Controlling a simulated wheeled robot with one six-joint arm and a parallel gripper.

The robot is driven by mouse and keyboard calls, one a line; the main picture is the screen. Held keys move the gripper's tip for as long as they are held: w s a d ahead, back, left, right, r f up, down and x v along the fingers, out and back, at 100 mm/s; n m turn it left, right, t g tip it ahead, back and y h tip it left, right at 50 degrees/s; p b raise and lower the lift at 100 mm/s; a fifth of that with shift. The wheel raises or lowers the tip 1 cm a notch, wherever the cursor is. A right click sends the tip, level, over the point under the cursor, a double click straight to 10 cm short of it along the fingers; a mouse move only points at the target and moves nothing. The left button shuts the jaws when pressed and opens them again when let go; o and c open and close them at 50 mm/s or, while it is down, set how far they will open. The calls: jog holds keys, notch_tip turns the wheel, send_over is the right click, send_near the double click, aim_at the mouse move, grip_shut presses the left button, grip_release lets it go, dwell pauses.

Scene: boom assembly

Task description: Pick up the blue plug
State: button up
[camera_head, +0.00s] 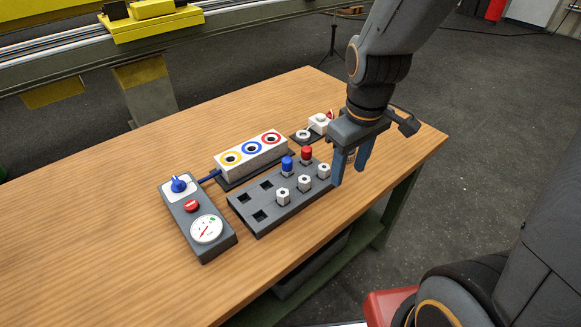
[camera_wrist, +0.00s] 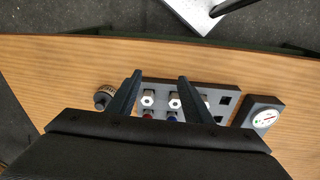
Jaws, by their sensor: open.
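The blue plug (camera_head: 287,165) stands upright in the dark socket tray (camera_head: 262,228), left of a red plug (camera_head: 306,155). In the wrist view only part of the blue plug (camera_wrist: 172,119) shows, near the top edge of my gripper's body and between the lines of the two fingers. My gripper (camera_head: 350,176) is open and empty, pointing down at the right end of the tray, to the right of the blue plug and apart from it. In the wrist view its fingers (camera_wrist: 160,77) spread over the tray.
White hex-topped pieces (camera_head: 283,196) stand in the tray's front row, close to the blue plug. A white box with coloured rings (camera_head: 252,158) lies behind the tray. A control box with a gauge (camera_head: 197,220) is at left. The table front (camera_head: 170,290) is clear.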

jog(key=w+a+n, duration=0.6)
jog(key=n, duration=1.8)
send_over(287, 159)
jog(key=s, duration=0.1)
jog(key=shift+s+d+f+h, duration=0.1)
jog(key=shift+s+f+h, duration=0.1)
jog(key=shift+f+h, duration=0.1)
jog(key=shift+w+a+n, duration=0.25)
jog(key=shift+a+n, duration=0.2)
jog(key=shift+n, duration=0.25)
notch_tip(287, 159, down, 2)
jog(key=shift+w+f+p, duration=0.1)
jog(key=shift+p, duration=0.2)
jog(key=shift+w+d+f+p, duration=0.1)
jog(key=shift+f+p, duration=0.2)
jog(key=shift+f, duration=0.65)
jog(key=shift+w+d+f+p, duration=0.15)
jog(key=shift+f+p, duration=0.15)
jog(key=shift+f, duration=0.6)
jog(key=shift+w+d+f+p, duration=0.1)
jog(key=shift+f+p, duration=0.2)
jog(key=shift+f, duration=0.65)
grip_shut()
jog(key=shift+r, duration=0.1)
